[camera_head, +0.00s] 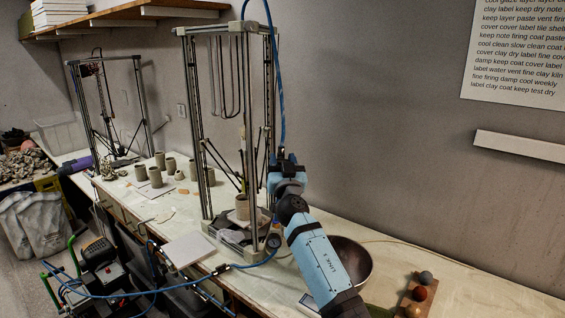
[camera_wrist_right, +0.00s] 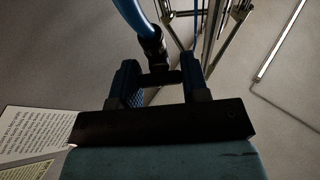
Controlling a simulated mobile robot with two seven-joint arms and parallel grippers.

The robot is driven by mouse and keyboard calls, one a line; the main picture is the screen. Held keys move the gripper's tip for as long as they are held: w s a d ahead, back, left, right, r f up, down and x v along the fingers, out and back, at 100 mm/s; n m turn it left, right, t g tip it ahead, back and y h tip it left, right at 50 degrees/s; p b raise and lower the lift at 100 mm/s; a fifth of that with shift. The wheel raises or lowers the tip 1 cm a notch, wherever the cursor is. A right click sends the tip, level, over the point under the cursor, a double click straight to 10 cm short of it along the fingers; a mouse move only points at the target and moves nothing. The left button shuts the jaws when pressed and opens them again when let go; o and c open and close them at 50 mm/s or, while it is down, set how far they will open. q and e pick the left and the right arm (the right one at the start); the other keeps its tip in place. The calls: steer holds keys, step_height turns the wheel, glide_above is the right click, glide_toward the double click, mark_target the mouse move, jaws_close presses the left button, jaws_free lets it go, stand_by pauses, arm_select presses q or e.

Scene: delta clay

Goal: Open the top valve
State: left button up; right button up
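The top valve (camera_wrist_right: 152,45) is a dark fitting at the lower end of a blue hose. In the head view the hose (camera_head: 282,90) hangs down beside the right post of the middle frame. My right gripper (camera_head: 286,166) is up at that fitting and hides most of it. In the right wrist view my right gripper (camera_wrist_right: 160,82) has one blue finger on each side of a short black piece below the fitting. That piece, which looks like the valve's handle, spans the gap and appears to touch both fingers. My left gripper is not in view.
A tall metal-framed clay printer (camera_head: 203,130) stands just left of my right arm. A metal bowl (camera_head: 358,262) sits on the bench right of my forearm, near a wooden board with coloured balls (camera_head: 420,292).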

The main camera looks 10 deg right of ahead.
steer(key=c, duration=0.3)
steer(key=shift+n+y, duration=0.6)
steer(key=shift+n, duration=0.5)
steer(key=n+y+p, duration=0.1)
steer(key=n, duration=0.1)
steer(key=shift+r+n+y, duration=0.1)
steer(key=shift+n+y, duration=0.2)
steer(key=shift+n, duration=0.1)
steer(key=shift+n+y+p, duration=0.35)
steer(key=shift+n+y, duration=0.25)
steer(key=shift+n, duration=0.1)
steer(key=o, duration=0.9)
steer(key=shift+s+f, duration=0.15)
steer(key=shift+f, duration=0.05)
